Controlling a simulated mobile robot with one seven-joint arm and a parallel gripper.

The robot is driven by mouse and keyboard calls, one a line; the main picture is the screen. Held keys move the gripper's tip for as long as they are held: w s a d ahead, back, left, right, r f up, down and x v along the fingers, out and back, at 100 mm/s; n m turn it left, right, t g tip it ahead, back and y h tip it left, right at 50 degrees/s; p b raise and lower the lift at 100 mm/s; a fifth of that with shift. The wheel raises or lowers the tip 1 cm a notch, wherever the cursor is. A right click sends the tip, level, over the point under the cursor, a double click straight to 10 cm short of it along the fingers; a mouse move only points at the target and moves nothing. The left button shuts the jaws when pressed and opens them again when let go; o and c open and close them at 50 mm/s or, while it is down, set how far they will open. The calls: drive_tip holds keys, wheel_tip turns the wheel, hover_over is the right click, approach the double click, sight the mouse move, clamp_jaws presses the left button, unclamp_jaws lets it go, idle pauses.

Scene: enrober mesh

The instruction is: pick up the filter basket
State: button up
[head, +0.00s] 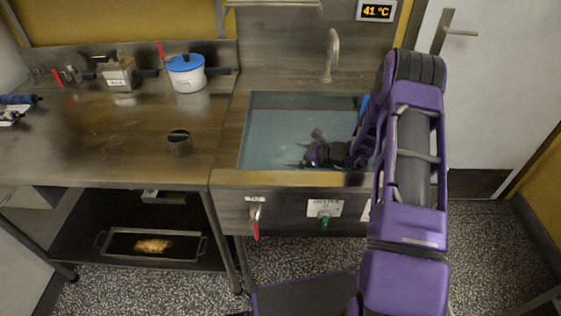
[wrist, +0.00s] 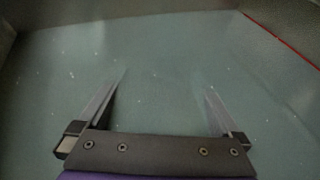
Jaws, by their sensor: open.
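I cannot make out a filter basket for certain in either view. My gripper (head: 303,162) is low inside the sink basin, over or in the bluish water (head: 282,118). In the wrist view my gripper (wrist: 165,82) is open, its two fingers wide apart, with only cloudy water and pale specks between them. My arm hides the right part of the basin.
The sink's front rim (head: 285,179) and walls surround my gripper. A white pot with a blue lid (head: 187,72) and a metal box (head: 121,76) stand at the counter's back. A tray (head: 150,245) lies on the lower shelf.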

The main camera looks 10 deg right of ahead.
sight(273, 156)
drive_tip(key=x, duration=0.5)
drive_tip(key=shift+w+f, duration=0.25)
drive_tip(key=shift+f, duration=0.1)
drive_tip(key=c, duration=1.5)
